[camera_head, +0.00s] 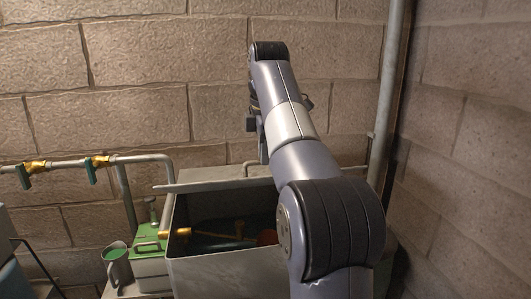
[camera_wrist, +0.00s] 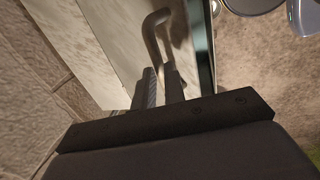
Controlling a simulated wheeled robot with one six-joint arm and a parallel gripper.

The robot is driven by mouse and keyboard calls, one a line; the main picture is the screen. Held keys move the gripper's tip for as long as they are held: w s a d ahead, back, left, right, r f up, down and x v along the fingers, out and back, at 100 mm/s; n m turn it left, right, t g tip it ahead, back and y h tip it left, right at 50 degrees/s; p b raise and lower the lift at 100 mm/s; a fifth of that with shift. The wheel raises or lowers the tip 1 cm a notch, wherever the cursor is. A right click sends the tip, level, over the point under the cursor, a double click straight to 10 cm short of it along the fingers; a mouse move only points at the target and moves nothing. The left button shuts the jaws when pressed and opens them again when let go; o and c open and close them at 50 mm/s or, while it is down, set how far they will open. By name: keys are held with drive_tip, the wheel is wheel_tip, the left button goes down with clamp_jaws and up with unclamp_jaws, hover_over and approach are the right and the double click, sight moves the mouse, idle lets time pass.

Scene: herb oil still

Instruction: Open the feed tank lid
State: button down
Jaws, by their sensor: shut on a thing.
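The feed tank (camera_head: 225,272) is a grey open-topped box at the lower middle of the head view. Its pale grey lid (camera_head: 215,178) lies toward the back, slightly askew, and leaves the front of the opening uncovered. The lid also fills the upper left of the wrist view (camera_wrist: 115,45). A bent grey bar handle (camera_wrist: 153,32) stands on it. My gripper (camera_wrist: 159,76) is shut on the lid handle, with its fingers at the handle's lower end. In the head view the fingertips are mostly hidden by my arm.
A brass-fitted pipe (camera_head: 100,160) with green valve handles runs along the block wall on the left. A green-topped box (camera_head: 150,250) and a grey jug (camera_head: 117,265) stand left of the tank. A vertical pipe (camera_head: 390,90) rises near the right corner.

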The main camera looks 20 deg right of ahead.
drive_tip(key=shift+w+f, duration=0.3)
drive_tip(key=shift+f, duration=0.1)
drive_tip(key=c, duration=1.8)
unclamp_jaws()
drive_tip(key=shift+w+d+f, duration=0.1)
drive_tip(key=shift+w, duration=0.15)
drive_tip(key=shift+o, duration=0.8)
drive_tip(key=shift+w+f, duration=0.1)
drive_tip(key=shift+w, duration=0.15)
drive_tip(key=shift+o, duration=0.8)
drive_tip(key=shift+s, duration=0.2)
